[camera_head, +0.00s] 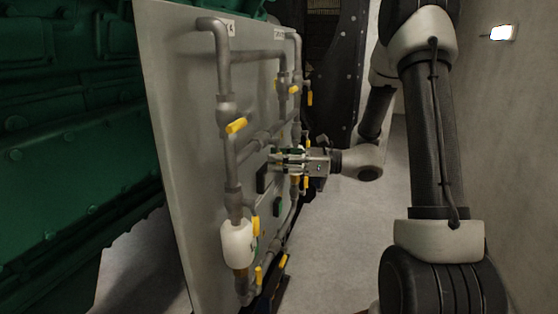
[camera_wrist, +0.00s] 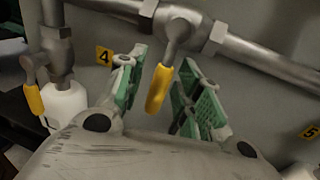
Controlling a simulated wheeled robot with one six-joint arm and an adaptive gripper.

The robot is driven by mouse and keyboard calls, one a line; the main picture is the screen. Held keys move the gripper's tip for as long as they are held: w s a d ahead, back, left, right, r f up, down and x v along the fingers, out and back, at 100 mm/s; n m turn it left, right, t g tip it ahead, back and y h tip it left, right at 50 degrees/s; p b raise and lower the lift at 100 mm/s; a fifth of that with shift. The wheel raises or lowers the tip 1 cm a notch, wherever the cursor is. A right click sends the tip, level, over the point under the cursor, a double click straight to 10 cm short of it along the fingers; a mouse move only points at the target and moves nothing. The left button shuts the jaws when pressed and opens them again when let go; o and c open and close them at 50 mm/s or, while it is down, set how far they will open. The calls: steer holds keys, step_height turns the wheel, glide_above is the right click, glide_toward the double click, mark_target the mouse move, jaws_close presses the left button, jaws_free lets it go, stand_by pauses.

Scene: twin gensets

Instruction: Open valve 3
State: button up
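A yellow valve handle (camera_wrist: 159,88) hangs from a grey pipe fitting in the wrist view. My gripper (camera_wrist: 165,84) is open, with its green-padded fingers on either side of this handle and a visible gap to each. A tag reading 4 (camera_wrist: 104,55) is to the left of the handle, and a tag reading 5 (camera_wrist: 311,131) is at the lower right. No tag reading 3 can be made out, so I cannot tell this valve's number. In the head view my gripper (camera_head: 288,160) is at the panel's far pipes, and the fingers partly hide the valve there.
The grey panel (camera_head: 178,135) carries pipes and several yellow handles, one nearer me (camera_head: 236,126). A white filter bowl (camera_head: 237,243) hangs low on the near pipe. A green engine (camera_head: 70,130) stands left. Floor between panel and right wall is partly clear.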

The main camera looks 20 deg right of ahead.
steer(key=shift+c, duration=0.2)
jaws_close()
steer(key=shift+s, duration=0.1)
steer(key=shift+s+a+r+m+t+y, duration=0.15)
steer(key=shift+s+a+m, duration=0.15)
steer(key=shift+m, duration=0.75)
steer(key=shift+s+a+r+m+t+y, duration=0.1)
steer(key=shift+s+a+m, duration=0.2)
steer(key=shift+m, duration=0.8)
steer(key=shift+s+a+r+m+t+y, duration=0.15)
steer(key=shift+s+m, duration=0.25)
steer(key=shift+m, duration=0.65)
steer(key=shift+f, duration=0.1)
steer(key=shift+o, duration=0.2)
jaws_free()
